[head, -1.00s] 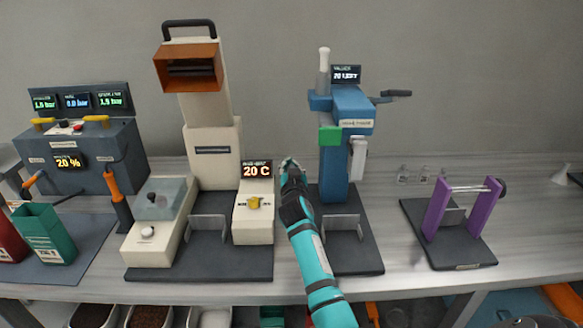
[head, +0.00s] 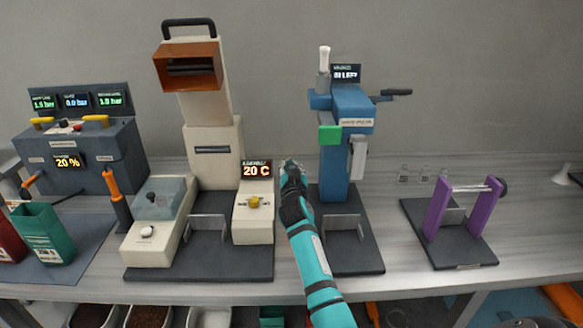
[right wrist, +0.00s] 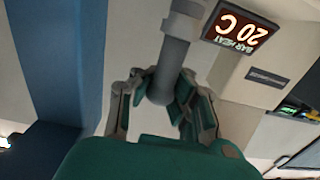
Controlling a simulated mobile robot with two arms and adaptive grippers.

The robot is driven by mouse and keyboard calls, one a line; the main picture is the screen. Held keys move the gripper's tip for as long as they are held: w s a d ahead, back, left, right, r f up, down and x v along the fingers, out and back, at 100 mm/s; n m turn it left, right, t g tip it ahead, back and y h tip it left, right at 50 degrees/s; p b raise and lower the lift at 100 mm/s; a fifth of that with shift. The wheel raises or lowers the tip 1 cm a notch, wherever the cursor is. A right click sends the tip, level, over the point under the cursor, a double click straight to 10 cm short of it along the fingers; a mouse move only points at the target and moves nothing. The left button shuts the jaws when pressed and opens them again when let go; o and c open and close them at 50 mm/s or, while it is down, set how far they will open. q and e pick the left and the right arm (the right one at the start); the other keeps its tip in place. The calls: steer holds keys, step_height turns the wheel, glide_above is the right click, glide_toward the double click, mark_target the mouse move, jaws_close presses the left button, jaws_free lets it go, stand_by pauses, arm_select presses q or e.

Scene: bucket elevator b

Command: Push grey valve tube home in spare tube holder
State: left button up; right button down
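My right gripper (head: 291,166) is beside the left side of the blue valve machine (head: 335,165), above the bench. In the right wrist view the grey valve tube (right wrist: 172,58) runs between the fingers of that gripper (right wrist: 160,88), and they appear closed on its near end. The tube's far end meets a lighter grey collar (right wrist: 188,7), perhaps the holder; how deep it sits is hidden. In the head view the gripper hides this tube. Another pale tube (head: 323,62) stands upright on top of the blue machine. My left gripper is not in view.
The beige heater machine (head: 212,155) with its "20 C" display (head: 257,170) stands close on the left. A purple-ended stand (head: 438,210) is at the right. Small clear glasses (head: 425,174) stand behind it. Bare bench lies between the blue machine and the stand.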

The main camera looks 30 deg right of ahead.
steer(key=shift+f+b, duration=2.2)
steer(key=shift+f, duration=0.1)
steer(key=c, duration=1.3)
jaws_free()
steer(key=shift+c, duration=0.2)
steer(key=shift+f, duration=0.1)
steer(key=v, duration=1.2)
